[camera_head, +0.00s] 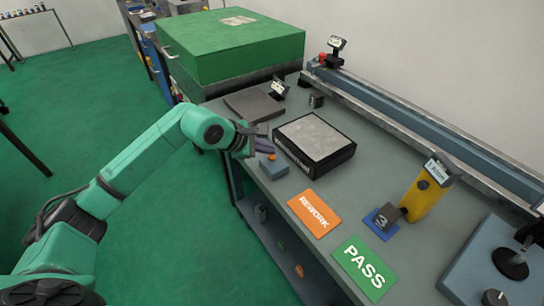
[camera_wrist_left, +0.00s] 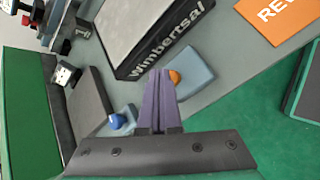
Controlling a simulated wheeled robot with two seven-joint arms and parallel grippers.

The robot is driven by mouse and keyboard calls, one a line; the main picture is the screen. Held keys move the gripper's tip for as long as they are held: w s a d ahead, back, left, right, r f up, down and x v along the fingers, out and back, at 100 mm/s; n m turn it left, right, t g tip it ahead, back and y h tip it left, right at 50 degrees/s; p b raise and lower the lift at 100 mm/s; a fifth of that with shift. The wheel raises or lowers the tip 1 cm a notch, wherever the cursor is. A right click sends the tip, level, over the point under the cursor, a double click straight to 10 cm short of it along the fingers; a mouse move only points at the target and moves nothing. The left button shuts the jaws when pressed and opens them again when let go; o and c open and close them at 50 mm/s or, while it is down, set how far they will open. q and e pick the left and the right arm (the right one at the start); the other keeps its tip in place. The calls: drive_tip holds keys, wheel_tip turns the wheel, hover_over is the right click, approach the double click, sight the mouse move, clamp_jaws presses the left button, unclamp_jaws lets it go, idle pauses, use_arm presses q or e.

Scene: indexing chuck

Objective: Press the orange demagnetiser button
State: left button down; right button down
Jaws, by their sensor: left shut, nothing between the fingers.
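The orange button (camera_head: 271,157) sits on a small blue-grey box (camera_head: 277,169) at the bench's front edge. In the left wrist view the orange button (camera_wrist_left: 175,76) shows just right of the fingertips, partly hidden by them, on its box (camera_wrist_left: 192,77). My left gripper (camera_head: 268,146) is shut and empty, its purple fingers together. In the left wrist view the gripper (camera_wrist_left: 158,72) points toward the button's box. In the head view the fingertips are right beside the button; I cannot tell whether they touch it. My right gripper is not in view.
A black block with a silver top (camera_head: 314,138) stands close behind the button. A blue button (camera_wrist_left: 117,121) is on another box nearby. Orange REWORK (camera_head: 315,213) and green PASS (camera_head: 365,268) plates lie to the right. A large green box (camera_head: 235,45) stands behind left.

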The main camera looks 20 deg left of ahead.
use_arm(q)
wheel_tip(320, 180, up, 6)
drive_tip(key=p, duration=0.3)
idle(0.3)
